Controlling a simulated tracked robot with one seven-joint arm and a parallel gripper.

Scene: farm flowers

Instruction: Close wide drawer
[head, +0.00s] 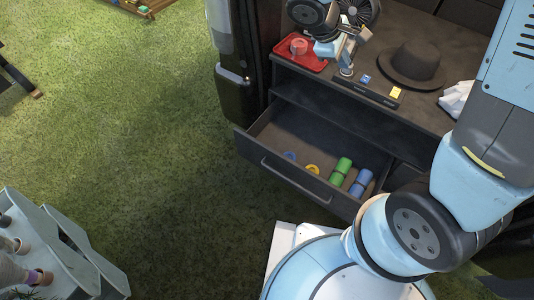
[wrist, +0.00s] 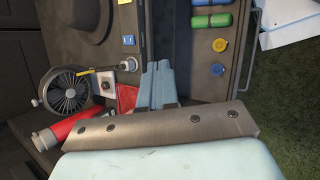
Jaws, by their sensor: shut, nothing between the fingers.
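The wide drawer (head: 256,156) is dark grey and stands pulled out from the cabinet in the head view. Its long bar handle (head: 293,183) is on the front face. Blue, yellow and green rolls lie inside. In the wrist view the drawer (wrist: 206,73) is at the upper right, with its handle (wrist: 254,48) near the grass. My gripper (wrist: 159,66) shows in the wrist view with its light blue fingers together and nothing between them. In that view it appears over the cabinet's front edge, left of the drawer and apart from the handle.
On the cabinet top are a red tray (head: 307,62), a dark hat (head: 413,67), a fan (wrist: 68,93), a small silver fitting (head: 345,71) and white cloth (head: 456,99). A light grey crate (head: 62,250) stands at lower left. Open grass (head: 150,130) lies in front of the drawer.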

